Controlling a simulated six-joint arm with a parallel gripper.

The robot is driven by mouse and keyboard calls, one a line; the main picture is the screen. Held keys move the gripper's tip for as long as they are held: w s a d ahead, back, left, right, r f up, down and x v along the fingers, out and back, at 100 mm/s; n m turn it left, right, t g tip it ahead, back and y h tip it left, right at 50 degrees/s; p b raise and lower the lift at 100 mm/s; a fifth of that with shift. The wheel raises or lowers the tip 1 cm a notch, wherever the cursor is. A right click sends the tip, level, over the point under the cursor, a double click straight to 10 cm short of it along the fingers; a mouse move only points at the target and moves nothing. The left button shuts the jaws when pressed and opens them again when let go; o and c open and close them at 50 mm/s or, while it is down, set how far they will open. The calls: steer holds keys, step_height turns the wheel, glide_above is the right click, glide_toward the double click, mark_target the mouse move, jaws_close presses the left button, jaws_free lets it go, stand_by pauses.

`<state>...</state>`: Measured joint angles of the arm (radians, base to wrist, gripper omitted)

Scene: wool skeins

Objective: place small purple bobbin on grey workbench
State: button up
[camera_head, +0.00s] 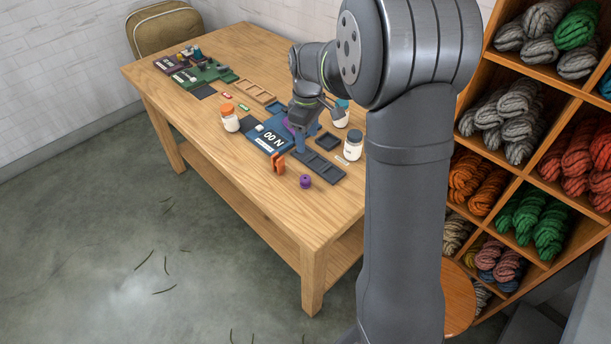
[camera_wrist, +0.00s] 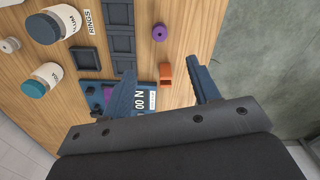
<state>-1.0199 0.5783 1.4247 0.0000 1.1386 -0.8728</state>
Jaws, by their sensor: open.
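A small purple bobbin (camera_head: 305,181) stands on the wooden table (camera_head: 320,205) near its front edge, apart from other things. It also shows in the wrist view (camera_wrist: 159,33), at the top. The table top is light wood, not grey; I see no bench that is clearly grey. My gripper (camera_head: 303,142) is open above the table, over the area of the blue board. In the wrist view its two blue fingers (camera_wrist: 165,84) are spread apart, with an orange piece (camera_wrist: 166,75) showing between them. Nothing is held. The bobbin lies beyond the fingertips.
A blue board marked "00 N" (camera_head: 268,139) lies beside the orange piece. Dark trays (camera_head: 318,167) lie behind the bobbin. White jars (camera_head: 353,146) stand close by, one with an orange lid (camera_head: 229,118). A wool shelf (camera_head: 562,82) rises at the right.

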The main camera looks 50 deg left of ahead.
steer(key=m, duration=0.6)
glide_above(305, 178)
step_height(305, 178, down, 11)
steer(key=shift+s+r, duration=0.1)
steer(key=shift+s, duration=0.05)
steer(key=shift+d+f, duration=0.1)
steer(key=shift+f, duration=2.7)
steer(key=shift+c, duration=0.4)
steer(key=c, duration=1)
steer(key=shift+c, duration=0.2)
